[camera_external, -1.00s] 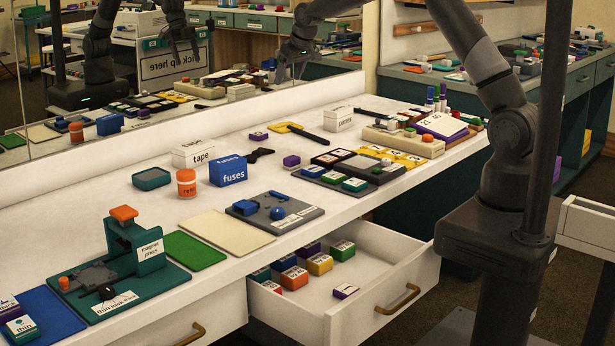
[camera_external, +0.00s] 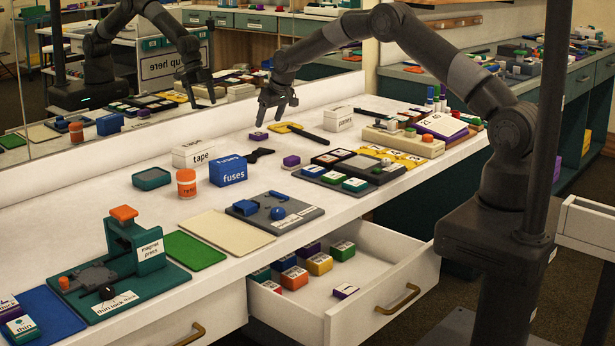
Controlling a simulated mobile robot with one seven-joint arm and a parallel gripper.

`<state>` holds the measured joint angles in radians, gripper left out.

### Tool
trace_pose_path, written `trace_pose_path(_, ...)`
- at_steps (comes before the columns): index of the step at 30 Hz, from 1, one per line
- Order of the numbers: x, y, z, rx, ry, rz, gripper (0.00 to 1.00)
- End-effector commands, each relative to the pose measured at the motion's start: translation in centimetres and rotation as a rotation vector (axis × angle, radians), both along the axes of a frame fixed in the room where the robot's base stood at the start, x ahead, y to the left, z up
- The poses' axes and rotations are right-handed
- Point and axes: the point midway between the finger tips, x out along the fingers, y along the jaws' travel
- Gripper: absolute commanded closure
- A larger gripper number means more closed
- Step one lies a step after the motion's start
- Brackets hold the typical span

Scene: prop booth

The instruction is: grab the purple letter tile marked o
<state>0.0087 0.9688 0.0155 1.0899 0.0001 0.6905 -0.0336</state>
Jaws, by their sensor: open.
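A small flat purple tile (camera_external: 258,136) with a pale mark lies on the white counter near the back wall; its letter is too small to read. A thin purple tile (camera_external: 345,291) with a white label lies in the open drawer, also unreadable. A purple block (camera_external: 291,161) sits at mid counter, showing no readable letter. My gripper (camera_external: 271,119) points down with its fingers apart, open and empty, a little above and just right of the back purple tile. It appears not to touch the tile.
A yellow-headed tool with a black handle (camera_external: 301,134) lies just right of the back tile. A black clamp-like item (camera_external: 260,153), a fuses box (camera_external: 228,170), a tape box (camera_external: 193,155) and a panes box (camera_external: 338,119) stand around. The mirror wall (camera_external: 200,60) rises close behind.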

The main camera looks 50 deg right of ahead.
Motion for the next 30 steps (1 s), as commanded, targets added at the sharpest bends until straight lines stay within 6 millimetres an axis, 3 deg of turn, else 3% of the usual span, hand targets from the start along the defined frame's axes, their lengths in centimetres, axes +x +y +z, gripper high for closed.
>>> trace_pose_path(12,1.7,0.7,-4.4,0.000,0.001,0.000,0.31)
trace_pose_path(22,2.0,0.7,-4.9,0.000,-0.001,0.000,0.31)
trace_pose_path(30,2.0,0.7,-4.9,0.000,0.000,0.000,0.51)
